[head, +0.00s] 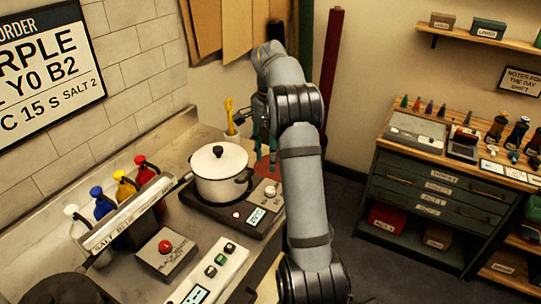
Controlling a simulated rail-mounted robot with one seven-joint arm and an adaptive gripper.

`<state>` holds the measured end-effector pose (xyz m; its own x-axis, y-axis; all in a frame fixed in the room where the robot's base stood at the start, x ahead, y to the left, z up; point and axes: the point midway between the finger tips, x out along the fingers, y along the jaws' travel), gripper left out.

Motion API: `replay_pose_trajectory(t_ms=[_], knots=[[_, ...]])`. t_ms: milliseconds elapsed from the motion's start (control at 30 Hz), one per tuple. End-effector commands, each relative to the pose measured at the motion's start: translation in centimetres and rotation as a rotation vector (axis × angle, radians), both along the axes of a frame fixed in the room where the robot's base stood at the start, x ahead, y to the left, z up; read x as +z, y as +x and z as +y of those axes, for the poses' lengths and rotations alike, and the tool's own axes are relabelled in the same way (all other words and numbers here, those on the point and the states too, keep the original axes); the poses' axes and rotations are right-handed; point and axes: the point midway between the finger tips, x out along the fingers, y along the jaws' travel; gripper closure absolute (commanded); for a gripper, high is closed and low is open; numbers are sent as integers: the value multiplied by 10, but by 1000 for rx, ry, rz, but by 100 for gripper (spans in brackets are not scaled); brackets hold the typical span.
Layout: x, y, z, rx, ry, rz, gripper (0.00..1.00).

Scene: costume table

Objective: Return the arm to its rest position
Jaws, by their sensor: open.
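The pot's white lid with a black knob is on.
Bottles with red, yellow, blue and white tops stand in a rack (128,218) at left. A red-button box (166,252) and a switch panel (213,275) lie in front. A drawer cabinet (430,190) stands at right, with floor between.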

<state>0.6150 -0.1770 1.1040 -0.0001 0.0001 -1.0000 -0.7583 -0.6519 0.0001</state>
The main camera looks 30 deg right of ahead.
Motion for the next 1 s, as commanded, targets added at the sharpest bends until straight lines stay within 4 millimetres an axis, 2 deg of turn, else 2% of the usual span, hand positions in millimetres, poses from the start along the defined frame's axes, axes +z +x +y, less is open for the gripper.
replay_pose_trajectory(t_ms=[300,467,1000], knots=[[-1,0,0,0,0,0,57],[-11,0,0,1,1,2,57],[-106,-1,0,1,0,3,57]])
